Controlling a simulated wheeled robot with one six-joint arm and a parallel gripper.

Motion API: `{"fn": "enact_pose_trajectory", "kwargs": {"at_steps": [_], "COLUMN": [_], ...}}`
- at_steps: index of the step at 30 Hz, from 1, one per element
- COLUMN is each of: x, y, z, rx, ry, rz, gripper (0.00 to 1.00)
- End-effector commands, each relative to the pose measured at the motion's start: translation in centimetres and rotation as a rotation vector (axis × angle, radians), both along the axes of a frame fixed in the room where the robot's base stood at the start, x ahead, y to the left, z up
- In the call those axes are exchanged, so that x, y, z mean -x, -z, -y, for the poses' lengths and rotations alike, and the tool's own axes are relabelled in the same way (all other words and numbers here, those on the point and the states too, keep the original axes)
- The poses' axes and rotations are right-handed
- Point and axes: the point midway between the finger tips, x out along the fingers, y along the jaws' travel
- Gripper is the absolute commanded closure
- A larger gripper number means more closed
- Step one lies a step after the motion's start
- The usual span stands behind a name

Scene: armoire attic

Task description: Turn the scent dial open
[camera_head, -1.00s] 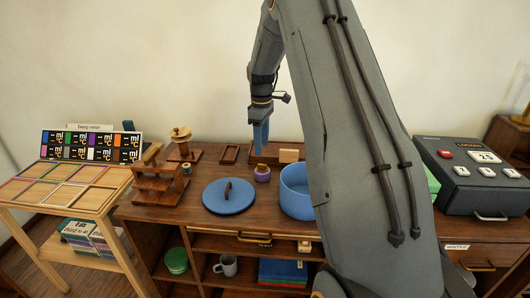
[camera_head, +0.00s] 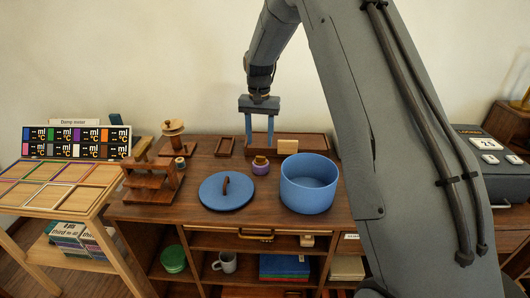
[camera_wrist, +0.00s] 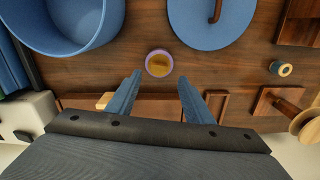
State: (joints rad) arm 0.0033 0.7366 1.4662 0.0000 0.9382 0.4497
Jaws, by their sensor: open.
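A small round purple jar with a tan-gold top (camera_head: 261,165) stands on the wooden cabinet top, between the blue lid and the blue pot; I take its top to be the scent dial. It also shows in the wrist view (camera_wrist: 159,63), just beyond my fingertips and centred between them. My gripper (camera_head: 260,143) is open and points down, behind the jar in the head view, with its two blue fingers apart and nothing between them. In the wrist view my gripper (camera_wrist: 158,82) shows both fingers clear of the jar. The dial's marking is too small to read.
A blue pot (camera_head: 309,190) stands close right of the jar, and a blue lid with a brown handle (camera_head: 226,190) lies to its left. A wooden tray (camera_head: 310,145) and a small block (camera_head: 287,147) are behind. A wooden rack (camera_head: 153,185) stands at left.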

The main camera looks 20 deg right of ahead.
Motion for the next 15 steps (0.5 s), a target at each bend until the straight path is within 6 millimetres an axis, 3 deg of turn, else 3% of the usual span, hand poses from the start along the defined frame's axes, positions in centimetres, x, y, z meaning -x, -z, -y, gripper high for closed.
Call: {"fn": "enact_pose_trajectory", "kwargs": {"at_steps": [9, 15], "x": [0.1, 0.1], "y": [4.8, 6.3], "z": [0.2, 0.3], "rx": [0.0, 0.0], "ry": [0.001, 0.001], "rz": [-0.004, -0.002], "gripper": [0.53, 0.53]}}
